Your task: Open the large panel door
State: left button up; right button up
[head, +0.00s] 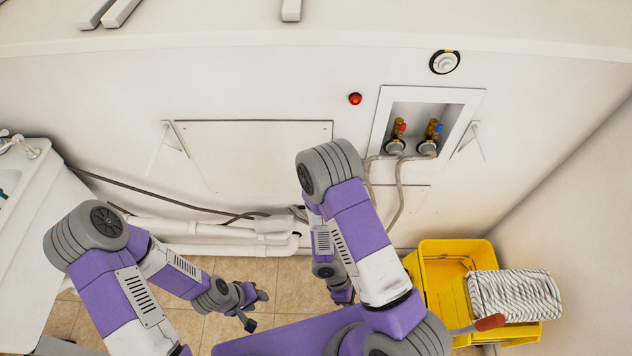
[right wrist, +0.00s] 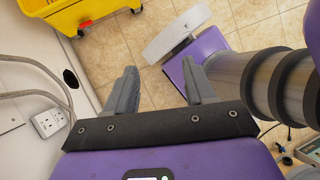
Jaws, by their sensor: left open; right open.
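The large panel door (head: 255,150) is a white rectangle on the white wall, left of centre in the head view. It looks flat against the wall, and my right arm covers its lower right corner. My left gripper (head: 256,309) is open and empty, low over the tiled floor and apart from the panel. My right gripper (head: 343,298) is mostly hidden by its own arm in the head view. In the right wrist view, its fingers (right wrist: 160,86) are spread with nothing between them. The panel does not show clearly in that view.
White pipes (head: 215,229) and a dark cable (head: 160,197) run below the panel. A recessed valve box (head: 476,97) with hoses is right of it. A yellow mop bucket (head: 430,255) stands at lower right. A white sink cabinet (head: 30,225) stands at left.

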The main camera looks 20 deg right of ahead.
jog(key=w+d+r+n+t+h+b, duration=0.1)
jog(key=w+d+r+n+t+h, duration=0.1)
jog(key=w+d+n+t+h, duration=0.4)
jog(key=w+d+r+n+t+h+b, duration=0.1)
jog(key=w+d+r+n+t+h, duration=0.2)
jog(key=w, duration=0.5)
jog(key=w+a+r+n+t+y+b, duration=0.1)
jog(key=w+a+r+n+t+y, duration=0.35)
jog(key=w+a+t, duration=0.2)
jog(key=w+a+r+n+t+y+b, duration=0.1)
jog(key=w+a+r+n+t+y, duration=0.2)
jog(key=w+a+n+t, duration=0.35)
jog(key=b+x, duration=0.1)
jog(key=x, duration=0.6)
jog(key=shift+w, duration=0.45)
jog(key=shift+y, duration=0.25)
jog(key=shift+c, duration=0.3)
grip_shut()
